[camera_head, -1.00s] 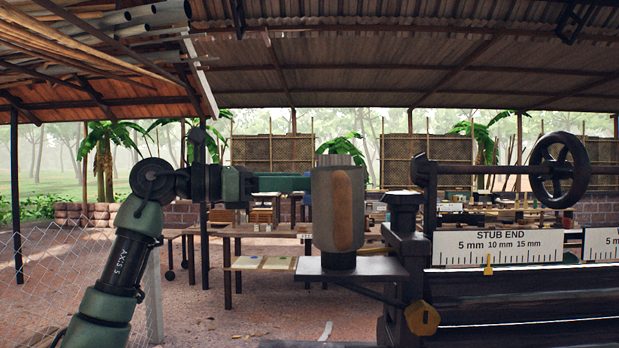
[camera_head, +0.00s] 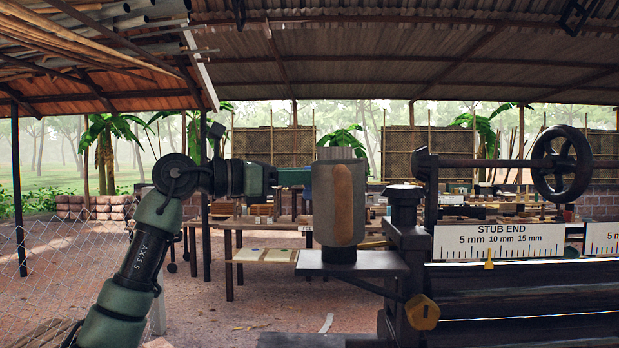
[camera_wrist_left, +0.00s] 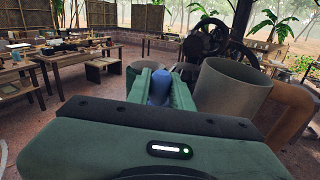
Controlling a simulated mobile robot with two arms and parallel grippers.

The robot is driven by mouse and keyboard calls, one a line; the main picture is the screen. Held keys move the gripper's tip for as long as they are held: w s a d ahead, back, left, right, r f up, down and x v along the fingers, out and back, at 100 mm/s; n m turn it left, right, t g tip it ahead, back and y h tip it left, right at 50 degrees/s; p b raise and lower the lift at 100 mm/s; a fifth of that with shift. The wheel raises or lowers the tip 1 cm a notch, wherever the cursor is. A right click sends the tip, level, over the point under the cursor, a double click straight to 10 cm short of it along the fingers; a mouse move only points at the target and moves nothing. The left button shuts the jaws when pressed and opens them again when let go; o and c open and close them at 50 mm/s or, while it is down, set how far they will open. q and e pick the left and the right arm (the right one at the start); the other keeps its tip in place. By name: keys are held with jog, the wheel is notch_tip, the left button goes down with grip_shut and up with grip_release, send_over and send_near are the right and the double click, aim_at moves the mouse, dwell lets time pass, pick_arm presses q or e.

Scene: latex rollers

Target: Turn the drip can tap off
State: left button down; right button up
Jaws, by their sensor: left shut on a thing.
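The drip can (camera_head: 325,215), a grey cylinder with a brown upright strip on its front, stands on a small dark shelf at the roller machine. It also shows at the right in the left wrist view (camera_wrist_left: 235,88). My left gripper (camera_head: 296,177) reaches in from the left, its fingertips partly hidden by the can. In the left wrist view its green fingers (camera_wrist_left: 158,90) are shut on a blue piece (camera_wrist_left: 158,85), which looks like the tap's handle. The rest of the tap is hidden. My right gripper is not in view.
The roller machine stands right of the can, with a handwheel (camera_head: 562,167), a STUB END scale (camera_head: 498,242) and a yellow-brown knob (camera_head: 422,312). Work tables stand behind. A wire fence (camera_head: 50,270) is at the left.

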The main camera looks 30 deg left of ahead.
pick_arm(q)
jog(key=shift+s+f+n+t+y, duration=0.15)
jog(key=shift+s+n+t+y, duration=0.15)
jog(key=shift+n+t+y, duration=0.15)
jog(key=shift+s+d+n+t+y+b, duration=0.1)
jog(key=shift+s+n+t+y+b, duration=0.15)
jog(key=shift+n+t+y, duration=0.4)
jog(key=shift+s+d+n+t+y+b, duration=0.1)
jog(key=shift+s+n+t+y+b, duration=0.15)
jog(key=shift+n+y, duration=0.7)
jog(key=shift+s+d+n+t+y+b, duration=0.1)
jog(key=shift+s+n+t+y+b, duration=0.25)
jog(key=shift+y, duration=0.8)
jog(key=shift+w, duration=0.1)
jog(key=c, duration=1.3)
grip_release()
jog(key=shift+o, duration=0.2)
jog(key=b+v, duration=0.2)
jog(key=v, duration=0.5)
jog(key=shift+s+a, duration=0.2)
jog(key=shift+s, duration=0.2)
